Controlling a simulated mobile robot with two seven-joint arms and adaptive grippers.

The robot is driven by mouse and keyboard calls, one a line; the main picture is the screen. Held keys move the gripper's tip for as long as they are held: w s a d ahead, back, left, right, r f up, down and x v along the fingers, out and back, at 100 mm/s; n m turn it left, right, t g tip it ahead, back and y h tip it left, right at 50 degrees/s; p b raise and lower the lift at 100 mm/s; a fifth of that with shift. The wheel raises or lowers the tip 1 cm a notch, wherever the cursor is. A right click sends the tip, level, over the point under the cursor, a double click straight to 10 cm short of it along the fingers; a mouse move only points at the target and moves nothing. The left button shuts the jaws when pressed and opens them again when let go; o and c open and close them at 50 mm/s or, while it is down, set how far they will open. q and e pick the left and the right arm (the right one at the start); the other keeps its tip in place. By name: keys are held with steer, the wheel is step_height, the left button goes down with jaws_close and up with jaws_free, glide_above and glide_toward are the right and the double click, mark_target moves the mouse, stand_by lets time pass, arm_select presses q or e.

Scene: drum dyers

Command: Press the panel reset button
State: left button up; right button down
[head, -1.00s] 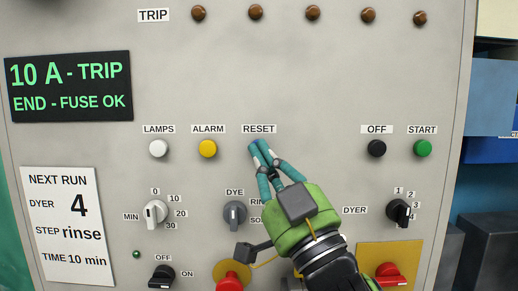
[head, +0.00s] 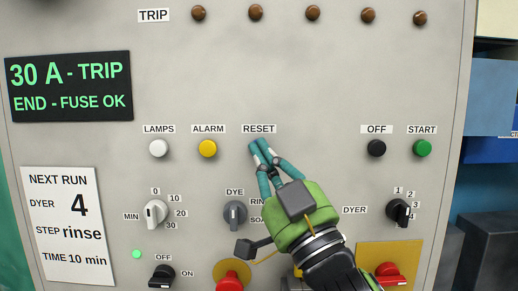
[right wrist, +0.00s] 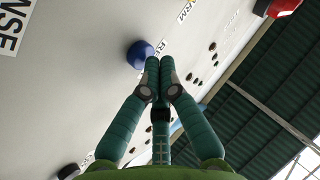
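The blue reset button (right wrist: 140,53) shows in the right wrist view, just beside my shut fingertips. In the head view my right gripper (head: 258,147) covers the spot under the RESET label (head: 259,129), so the button is hidden there. The right gripper also shows in the right wrist view (right wrist: 159,65), with its teal fingers together and nothing seen between them. The fingertips are very close to the button's edge; I cannot tell whether they touch it. My left gripper is not in view.
A yellow alarm button (head: 208,148) and white lamps button (head: 158,148) sit left of the gripper. Black off (head: 377,148) and green start (head: 422,148) buttons sit right. The display (head: 68,86) reads "30 A - TRIP". A green lamp (head: 137,254) is lit. Brown trip lamps line the top.

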steer(key=shift+w, duration=0.15)
stand_by(0.5)
steer(key=shift+s, duration=0.8)
steer(key=s+p, duration=0.1)
steer(key=s, duration=0.4)
